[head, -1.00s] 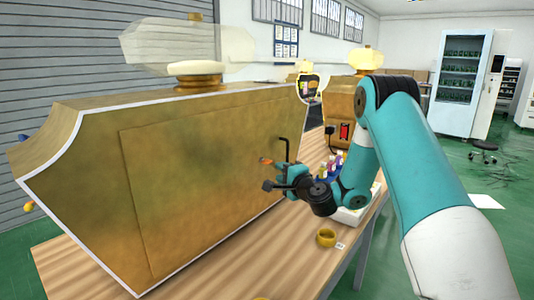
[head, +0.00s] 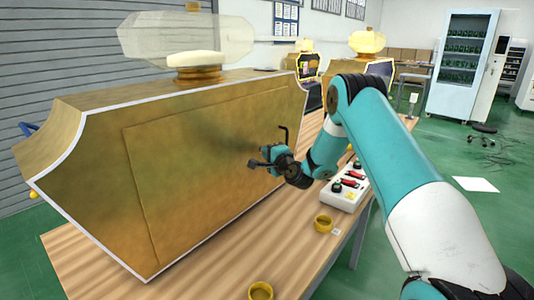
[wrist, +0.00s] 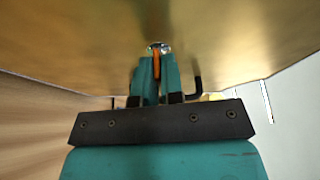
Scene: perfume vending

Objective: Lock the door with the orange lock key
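My gripper (wrist: 157,80) is shut on the orange lock key (wrist: 157,64), which stands between its teal fingers in the wrist view. The key's far end meets a round silver lock (wrist: 159,47) on the gold door (wrist: 235,25). I cannot tell how deep the key is in the lock. In the head view my gripper (head: 264,155) is close against the right part of the door (head: 195,175), and the key and lock are hidden there. The door lies flush in the slanted front of the big gold machine (head: 60,150). A black bent handle (head: 284,138) stands beside my gripper.
The machine stands on a wooden table (head: 225,265). Two yellow rings (head: 323,222) and (head: 261,291) lie near its front edge. A white box with red switches (head: 349,185) sits beneath my arm. Another gold machine (head: 350,72) stands behind.

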